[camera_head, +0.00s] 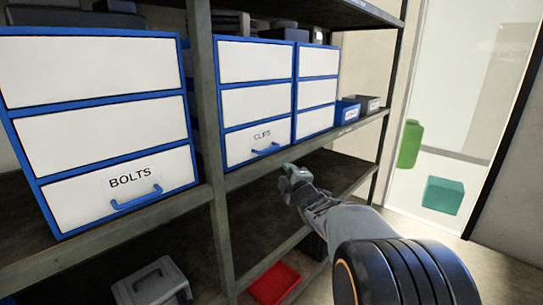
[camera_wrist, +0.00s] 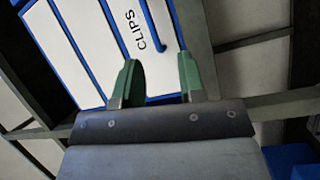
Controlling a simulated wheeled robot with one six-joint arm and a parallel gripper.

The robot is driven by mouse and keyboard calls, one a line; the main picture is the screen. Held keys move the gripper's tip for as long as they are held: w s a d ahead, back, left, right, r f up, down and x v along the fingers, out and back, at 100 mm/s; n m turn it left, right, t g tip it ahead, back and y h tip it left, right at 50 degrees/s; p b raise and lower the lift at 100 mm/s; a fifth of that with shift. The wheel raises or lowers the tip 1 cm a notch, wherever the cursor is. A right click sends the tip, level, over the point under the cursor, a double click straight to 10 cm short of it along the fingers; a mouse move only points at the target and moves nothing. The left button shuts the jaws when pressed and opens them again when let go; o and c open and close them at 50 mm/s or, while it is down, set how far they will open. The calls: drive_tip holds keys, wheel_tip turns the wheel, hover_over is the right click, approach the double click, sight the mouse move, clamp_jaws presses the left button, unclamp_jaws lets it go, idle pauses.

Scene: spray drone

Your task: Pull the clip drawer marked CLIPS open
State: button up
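The clip drawer (camera_head: 256,143) is the bottom white drawer of the middle blue cabinet on the shelf, lettered CLIPS, and it looks shut. Its blue handle (camera_head: 265,149) is low on its front. My gripper (camera_head: 290,169) is in front of the shelf edge, below and to the right of the handle. In the wrist view my gripper's two green fingers (camera_wrist: 160,72) are apart with nothing between them. The CLIPS label (camera_wrist: 135,30) and the blue handle (camera_wrist: 152,38) show beyond the fingertips, tilted in that view.
Another blue-framed cabinet (camera_head: 316,92) and small bins (camera_head: 357,108) stand at right. A red tray (camera_head: 274,283) and a grey case (camera_head: 151,283) are below.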

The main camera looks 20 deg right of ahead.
sight(271, 149)
drive_tip(key=w+r+n+p, duration=0.1)
drive_tip(key=w, duration=0.3)
drive_tip(key=w+r+t+y+p, duration=0.1)
drive_tip(key=w, duration=0.4)
drive_tip(key=w+r+n+p, duration=0.1)
drive_tip(key=w, duration=0.4)
drive_tip(key=shift+w+d+n+y+p, duration=0.15)
drive_tip(key=shift+d+n+y+p, duration=0.05)
drive_tip(key=shift+n+y+p, duration=0.15)
clamp_jaws()
